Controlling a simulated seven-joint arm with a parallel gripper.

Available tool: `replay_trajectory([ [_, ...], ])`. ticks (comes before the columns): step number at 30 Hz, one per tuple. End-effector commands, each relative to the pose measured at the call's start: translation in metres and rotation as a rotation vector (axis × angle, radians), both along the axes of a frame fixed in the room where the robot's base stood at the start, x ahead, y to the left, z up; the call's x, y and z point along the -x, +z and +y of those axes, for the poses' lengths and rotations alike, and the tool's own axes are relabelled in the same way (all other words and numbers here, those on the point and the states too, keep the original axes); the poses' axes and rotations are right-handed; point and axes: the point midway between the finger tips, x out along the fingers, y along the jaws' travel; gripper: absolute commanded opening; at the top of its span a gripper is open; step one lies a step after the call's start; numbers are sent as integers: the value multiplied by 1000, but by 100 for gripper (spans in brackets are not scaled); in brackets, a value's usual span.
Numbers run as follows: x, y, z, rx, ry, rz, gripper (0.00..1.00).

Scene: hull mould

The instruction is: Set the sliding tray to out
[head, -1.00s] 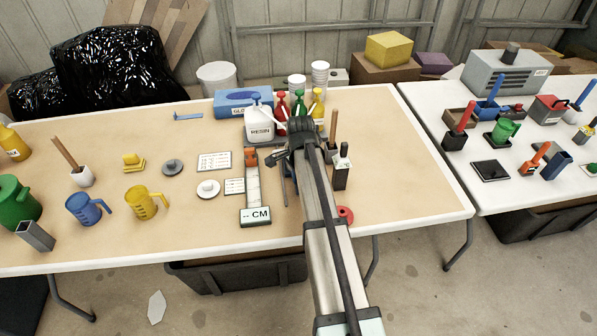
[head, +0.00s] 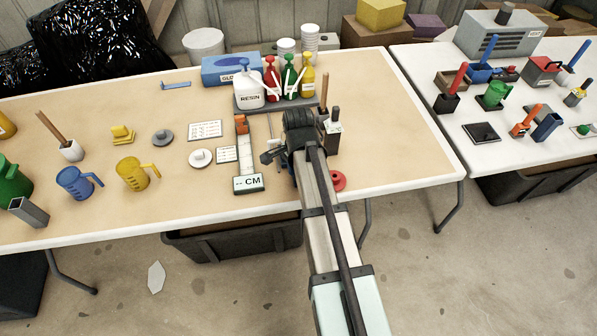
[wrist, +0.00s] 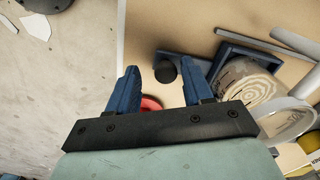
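My gripper (wrist: 160,92) is open in the wrist view, its two blue fingers apart. A round black knob (wrist: 165,71) shows between and beyond the fingertips; I cannot tell whether they touch it. A blue-framed, tray-like part (wrist: 228,54) lies just right of the knob, and I cannot tell for certain whether it is the sliding tray. In the head view my wrist hides most of this spot, so the tray's position cannot be read there.
A scale with an orange slider and a CM display (head: 249,183) stands left of my arm. A dark stand (head: 275,103) holds a resin jug and several bottles behind. A red ring (head: 337,181) and a dark holder (head: 332,140) are on the right.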

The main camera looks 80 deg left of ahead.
Motion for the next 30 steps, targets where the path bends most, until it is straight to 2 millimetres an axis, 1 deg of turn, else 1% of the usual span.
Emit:
replay_trajectory([
  [8,0,1,2,-3,0,0,52],
  [11,0,6,2,-4,0,0,52],
  [14,0,15,3,-5,0,0,52],
  [30,0,104,3,-4,0,0,52],
])
